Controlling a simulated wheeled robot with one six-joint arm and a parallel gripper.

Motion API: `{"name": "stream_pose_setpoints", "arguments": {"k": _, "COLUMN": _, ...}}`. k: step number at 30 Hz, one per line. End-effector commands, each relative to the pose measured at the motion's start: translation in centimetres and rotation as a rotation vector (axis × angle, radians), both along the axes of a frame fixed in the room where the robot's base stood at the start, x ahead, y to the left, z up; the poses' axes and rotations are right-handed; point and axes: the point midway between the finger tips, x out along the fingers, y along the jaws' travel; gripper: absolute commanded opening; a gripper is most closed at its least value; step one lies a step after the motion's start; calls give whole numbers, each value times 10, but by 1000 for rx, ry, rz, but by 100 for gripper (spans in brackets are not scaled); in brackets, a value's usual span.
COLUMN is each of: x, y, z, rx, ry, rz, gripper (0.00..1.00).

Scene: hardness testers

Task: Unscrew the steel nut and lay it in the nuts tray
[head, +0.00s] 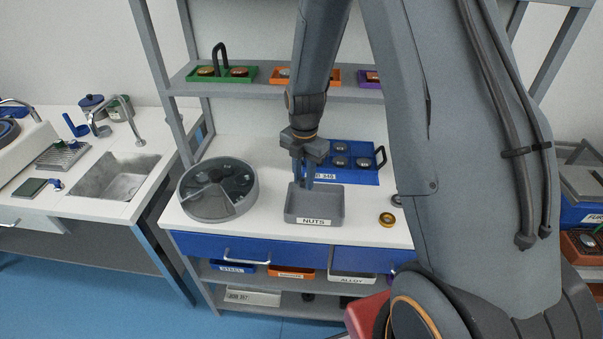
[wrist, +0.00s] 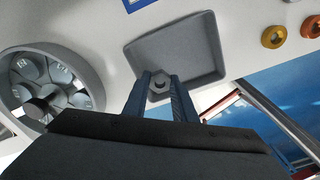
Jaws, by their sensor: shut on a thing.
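My gripper (head: 302,182) is at the back left part of the grey tray (head: 329,205) labelled NUTS, fingers pointing down. In the wrist view my gripper (wrist: 161,88) is shut on a grey steel nut (wrist: 160,82), held between the fingertips. The nut appears against the tray (wrist: 190,45), which otherwise looks empty. Whether the nut touches the tray floor I cannot tell. In the head view the fingers hide the nut.
A round grey sectioned dish (head: 205,205) stands left of the tray; it also shows in the wrist view (wrist: 85,65). A blue tray (head: 365,176) with round metal pieces lies behind. A brass ring (head: 387,219) lies to the right. A shelf (head: 345,94) crosses above the table.

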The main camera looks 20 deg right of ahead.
Motion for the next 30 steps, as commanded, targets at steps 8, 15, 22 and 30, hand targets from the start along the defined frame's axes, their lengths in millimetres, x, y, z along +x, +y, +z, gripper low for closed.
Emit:
{"name": "stream_pose_setpoints", "arguments": {"k": 8, "x": 0, "y": 5, "z": -23, "rx": 0, "ry": 2, "rz": 8, "gripper": 2}}
{"name": "stream_pose_setpoints", "arguments": {"k": 15, "x": 1, "y": 3, "z": -49, "rx": 0, "ry": 1, "rz": 6, "gripper": 2}}
{"name": "stream_pose_setpoints", "arguments": {"k": 22, "x": 0, "y": 3, "z": -73, "rx": 0, "ry": 1, "rz": 3, "gripper": 2}}
{"name": "stream_pose_setpoints", "arguments": {"k": 30, "x": 0, "y": 3, "z": -90, "rx": 0, "ry": 0, "rz": 3, "gripper": 2}}
